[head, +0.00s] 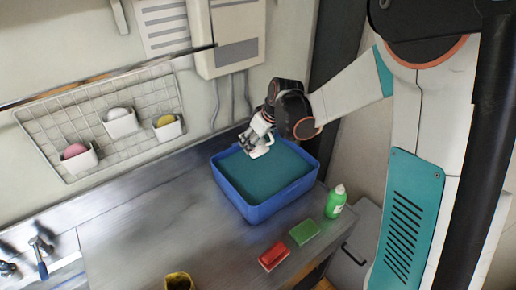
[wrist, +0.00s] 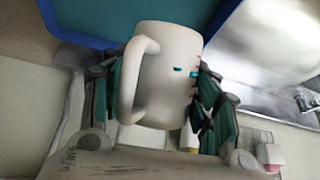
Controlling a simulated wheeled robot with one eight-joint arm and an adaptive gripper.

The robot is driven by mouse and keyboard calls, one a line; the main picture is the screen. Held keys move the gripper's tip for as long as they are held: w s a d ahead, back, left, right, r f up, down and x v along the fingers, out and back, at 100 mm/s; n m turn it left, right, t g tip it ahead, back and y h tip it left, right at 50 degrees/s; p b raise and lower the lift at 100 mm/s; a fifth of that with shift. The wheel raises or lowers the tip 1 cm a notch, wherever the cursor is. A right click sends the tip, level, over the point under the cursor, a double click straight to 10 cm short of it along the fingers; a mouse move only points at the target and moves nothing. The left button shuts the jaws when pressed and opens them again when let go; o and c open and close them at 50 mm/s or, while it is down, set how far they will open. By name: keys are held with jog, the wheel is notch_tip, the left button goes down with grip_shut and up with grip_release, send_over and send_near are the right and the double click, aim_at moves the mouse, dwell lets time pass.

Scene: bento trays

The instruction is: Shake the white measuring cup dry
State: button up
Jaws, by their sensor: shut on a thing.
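My gripper (head: 260,145) is shut on the white measuring cup and holds it over the blue basin (head: 243,212). The white measuring cup (wrist: 172,75) fills the middle of the wrist view, between the dark green fingers (wrist: 162,95). Its handle (wrist: 132,85) points left, and small red and teal marks show on its side. In the head view the cup is small and partly hidden by my gripper. I cannot tell whether it touches the teal surface in the basin, or whether it is wet.
A green bottle (head: 336,201), a green sponge (head: 305,232) and a red sponge (head: 273,256) stand right and in front of the basin. A yellow container (head: 179,282) is at the front edge. A wire rack (head: 95,115) hangs on the wall. The counter left of the basin is clear.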

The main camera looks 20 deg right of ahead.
jog(key=shift+f+b, duration=1.65)
jog(key=shift+f, duration=0.15)
jog(key=shift+r+p, duration=1.15)
jog(key=shift+r, duration=0.8)
notch_tip(320, 180, down, 4)
jog(key=b, duration=0.3)
jog(key=shift+r, duration=0.1)
